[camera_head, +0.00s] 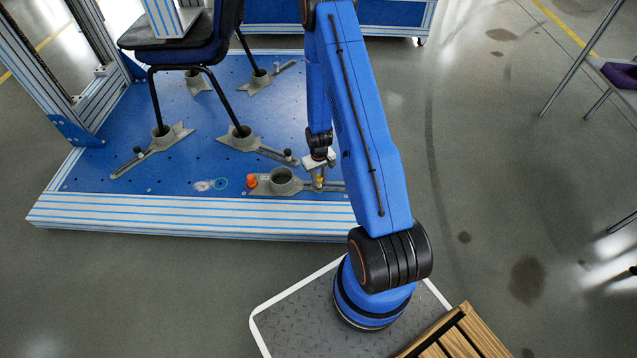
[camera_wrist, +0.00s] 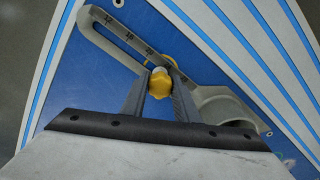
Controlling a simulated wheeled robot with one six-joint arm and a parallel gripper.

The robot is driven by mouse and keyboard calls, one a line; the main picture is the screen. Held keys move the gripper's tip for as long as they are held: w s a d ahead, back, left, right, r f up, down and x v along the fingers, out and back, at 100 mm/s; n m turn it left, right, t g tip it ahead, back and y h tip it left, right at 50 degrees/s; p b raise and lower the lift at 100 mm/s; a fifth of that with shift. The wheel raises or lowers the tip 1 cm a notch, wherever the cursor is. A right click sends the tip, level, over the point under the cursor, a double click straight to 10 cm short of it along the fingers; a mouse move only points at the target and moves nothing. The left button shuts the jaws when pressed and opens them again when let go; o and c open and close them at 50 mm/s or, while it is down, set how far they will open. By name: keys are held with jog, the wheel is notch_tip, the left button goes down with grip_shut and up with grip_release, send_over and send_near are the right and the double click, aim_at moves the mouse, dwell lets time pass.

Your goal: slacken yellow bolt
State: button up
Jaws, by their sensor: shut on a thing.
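The yellow bolt (camera_wrist: 159,83) sits on the slotted arm of a grey clamp (camera_wrist: 120,42), between the two dark fingers of my gripper (camera_wrist: 160,90) in the wrist view. My gripper is shut on the bolt's yellow head. In the head view the yellow bolt (camera_head: 320,181) shows small, just under my gripper (camera_head: 318,172). The same grey clamp (camera_head: 281,181) lies near the front edge of the blue platform, with its round cup to the left of the bolt. The fingers hide part of the bolt's sides.
Open floor is to the right.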

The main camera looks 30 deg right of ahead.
jog(key=n, duration=0.4)
dwell(0.3)
jog(key=n, duration=0.4)
dwell(0.4)
jog(key=o, duration=1.1)
jog(key=shift+c, duration=0.2)
